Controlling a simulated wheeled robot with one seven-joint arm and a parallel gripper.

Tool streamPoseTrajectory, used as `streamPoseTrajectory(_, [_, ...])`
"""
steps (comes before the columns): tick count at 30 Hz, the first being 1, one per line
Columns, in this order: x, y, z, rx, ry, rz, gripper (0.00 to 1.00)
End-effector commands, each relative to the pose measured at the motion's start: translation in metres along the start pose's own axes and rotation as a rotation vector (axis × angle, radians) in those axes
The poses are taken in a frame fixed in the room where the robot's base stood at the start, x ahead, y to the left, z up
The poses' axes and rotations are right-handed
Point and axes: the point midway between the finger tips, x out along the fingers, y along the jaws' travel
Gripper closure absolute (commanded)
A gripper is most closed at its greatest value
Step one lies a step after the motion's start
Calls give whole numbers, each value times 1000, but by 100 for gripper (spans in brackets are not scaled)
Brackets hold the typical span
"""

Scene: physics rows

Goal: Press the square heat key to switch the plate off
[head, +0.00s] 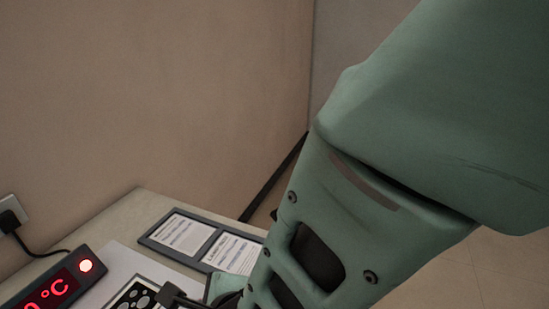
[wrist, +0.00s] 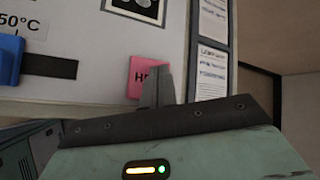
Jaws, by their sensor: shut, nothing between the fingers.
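The heat key (wrist: 140,68) is a pink square with dark lettering, partly hidden, on the pale front of the unit (wrist: 80,88) in the wrist view. My gripper (wrist: 164,72) is shut and empty. Its fingertips overlap the lower right part of the key in the picture; I cannot tell whether they touch it. In the head view a dark display (head: 52,290) shows red digits ending in "0 °C", cut by the frame edge, and a red lamp (head: 86,266) glows beside it. The key is out of sight there, and my gripper (head: 172,294) shows only in part at the bottom edge.
A blue slider (wrist: 10,60) sits in a black slot (wrist: 50,66) under a "50°C" label. A patterned black-and-white marker (head: 135,295) lies on the white top. Framed text cards (head: 182,235) lie behind it. A black plug (head: 10,221) with a cord is at the wall.

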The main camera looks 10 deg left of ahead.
Motion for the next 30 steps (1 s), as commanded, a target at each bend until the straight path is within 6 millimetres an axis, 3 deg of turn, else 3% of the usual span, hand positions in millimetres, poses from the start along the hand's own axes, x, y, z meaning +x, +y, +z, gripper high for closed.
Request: streamPoseTrajectory(30, [7, 5, -5, 0, 0, 0, 100])
